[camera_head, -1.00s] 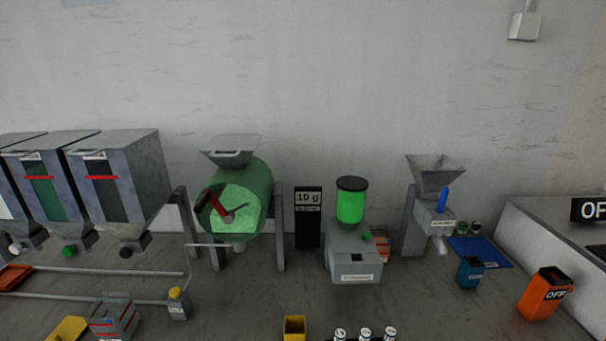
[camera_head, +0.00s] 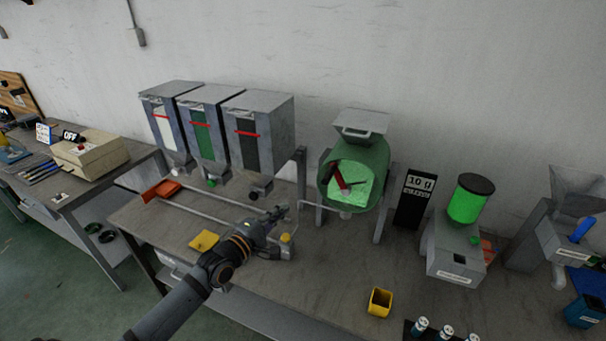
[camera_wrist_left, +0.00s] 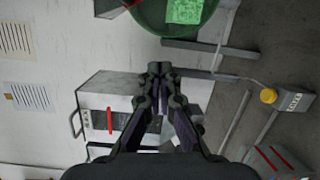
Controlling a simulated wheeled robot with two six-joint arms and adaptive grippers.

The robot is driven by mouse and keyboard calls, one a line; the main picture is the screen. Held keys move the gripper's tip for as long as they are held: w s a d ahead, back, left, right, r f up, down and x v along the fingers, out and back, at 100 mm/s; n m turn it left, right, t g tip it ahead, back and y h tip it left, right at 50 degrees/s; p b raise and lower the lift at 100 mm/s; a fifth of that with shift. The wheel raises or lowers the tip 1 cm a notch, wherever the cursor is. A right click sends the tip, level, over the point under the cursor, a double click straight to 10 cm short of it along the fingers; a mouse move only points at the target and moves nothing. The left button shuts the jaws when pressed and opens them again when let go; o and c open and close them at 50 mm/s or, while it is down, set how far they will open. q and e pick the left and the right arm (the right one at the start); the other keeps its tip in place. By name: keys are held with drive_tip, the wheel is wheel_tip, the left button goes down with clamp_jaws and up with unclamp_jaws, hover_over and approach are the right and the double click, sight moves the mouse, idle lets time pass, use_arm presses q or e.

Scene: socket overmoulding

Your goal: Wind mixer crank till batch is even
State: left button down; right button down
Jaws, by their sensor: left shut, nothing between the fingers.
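The mixer is a green drum (camera_head: 377,158) on grey legs, with a bright green front window (camera_head: 357,182) and a hopper on top. Its crank (camera_head: 341,178), with a red part and a dark end, lies across the window. In the left wrist view the drum (camera_wrist_left: 150,17) shows at the top edge, with part of the window (camera_wrist_left: 186,10). My left gripper (camera_head: 279,213) is shut and empty, to the left of and below the drum, apart from the crank. It also shows in the left wrist view (camera_wrist_left: 159,70). My right gripper is not in view.
Several grey bins (camera_head: 258,130) stand left of the mixer, above the rails. A grey block with a yellow knob (camera_head: 285,239) sits beside my left gripper. A black 10 g display (camera_head: 412,197) and a green-topped machine (camera_head: 456,243) stand right. A yellow cup (camera_head: 380,302) stands in front.

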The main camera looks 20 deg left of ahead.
use_arm(q)
drive_tip(key=w+d+r+n+t+b, duration=0.1)
drive_tip(key=w+d+r+b, duration=0.4)
drive_tip(key=w+b, duration=0.4)
drive_tip(key=shift+w+d+r+b, duration=0.25)
drive_tip(key=shift+d+b, duration=0.15)
drive_tip(key=shift+d, duration=0.45)
drive_tip(key=shift+w, duration=0.1)
